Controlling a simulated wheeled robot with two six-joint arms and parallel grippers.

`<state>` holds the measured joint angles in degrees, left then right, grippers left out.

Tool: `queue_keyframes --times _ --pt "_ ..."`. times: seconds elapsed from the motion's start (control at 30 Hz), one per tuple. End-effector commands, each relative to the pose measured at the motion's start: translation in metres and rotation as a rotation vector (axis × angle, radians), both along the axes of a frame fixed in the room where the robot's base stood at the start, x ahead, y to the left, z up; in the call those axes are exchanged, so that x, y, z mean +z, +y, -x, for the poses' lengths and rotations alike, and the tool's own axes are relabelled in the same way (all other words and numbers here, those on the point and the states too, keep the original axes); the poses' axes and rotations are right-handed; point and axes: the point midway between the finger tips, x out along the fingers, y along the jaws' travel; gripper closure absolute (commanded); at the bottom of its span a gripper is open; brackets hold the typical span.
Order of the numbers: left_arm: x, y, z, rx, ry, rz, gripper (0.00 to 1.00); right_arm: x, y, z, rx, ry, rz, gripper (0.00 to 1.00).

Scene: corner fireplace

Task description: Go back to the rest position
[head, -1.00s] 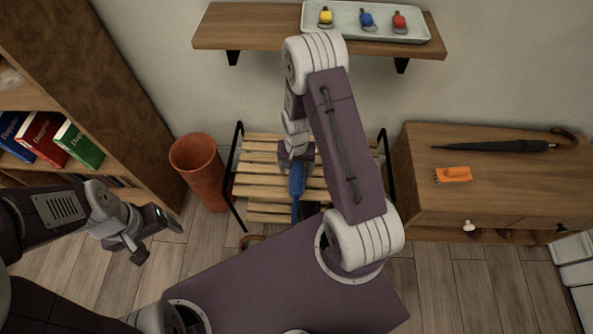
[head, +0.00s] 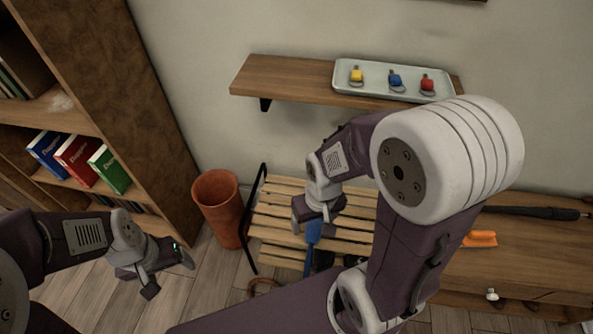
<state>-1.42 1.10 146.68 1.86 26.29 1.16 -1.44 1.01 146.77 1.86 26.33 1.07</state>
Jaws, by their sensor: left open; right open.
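My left gripper (head: 168,276) is open and empty at the lower left, over the floor in front of the bookshelf. My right gripper (head: 317,220) is at the slatted wooden rack (head: 280,222), right above a blue long-handled thing (head: 312,240). Its jaws are open, but the fingertips are small and partly hidden, so I cannot tell whether they touch the blue thing. My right arm covers the right part of the rack and part of the cabinet.
A terracotta bin (head: 220,208) stands left of the rack, beside the bookshelf (head: 150,130). A wall shelf (head: 290,78) bears a tray (head: 352,84) with yellow, blue and red tagged items. A cabinet (head: 540,262) at right holds an orange brush (head: 481,239) and a dark umbrella (head: 535,212).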

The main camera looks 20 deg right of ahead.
Motion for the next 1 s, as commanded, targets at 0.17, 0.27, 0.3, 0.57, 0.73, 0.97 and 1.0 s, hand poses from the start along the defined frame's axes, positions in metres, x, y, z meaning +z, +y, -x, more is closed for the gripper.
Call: queue_keyframes --times 0.17,0.27,0.3,0.57,0.73,0.97,1.0 --pt "0.067 0.0 0.0 0.0 0.0 0.0 0.25 0.067 0.0 -0.001 -0.001 -0.001 0.0 0.25" --pt "0.118 0.0 0.0 0.0 -0.001 0.0 0.25 0.118 0.0 -0.001 -0.001 -0.001 0.0 0.25" --pt "0.139 0.0 0.0 0.0 -0.001 0.0 0.25 0.139 0.0 -0.001 -0.001 -0.001 0.0 0.25" --pt "0.201 0.0 0.0 0.0 -0.001 0.0 0.25 0.201 0.0 -0.001 -0.002 -0.002 0.0 0.25" --pt "0.194 0.0 0.0 0.0 0.0 0.0 0.21 0.194 0.0 0.0 -0.002 -0.001 0.0 0.25" --pt "0.195 0.0 -0.004 0.007 -0.01 0.0 0.21 0.194 0.0 -0.001 -0.002 -0.001 0.0 0.25" --pt "0.197 0.0 -0.009 0.008 -0.022 0.0 0.21 0.194 0.0 -0.001 -0.002 -0.001 0.0 0.25"
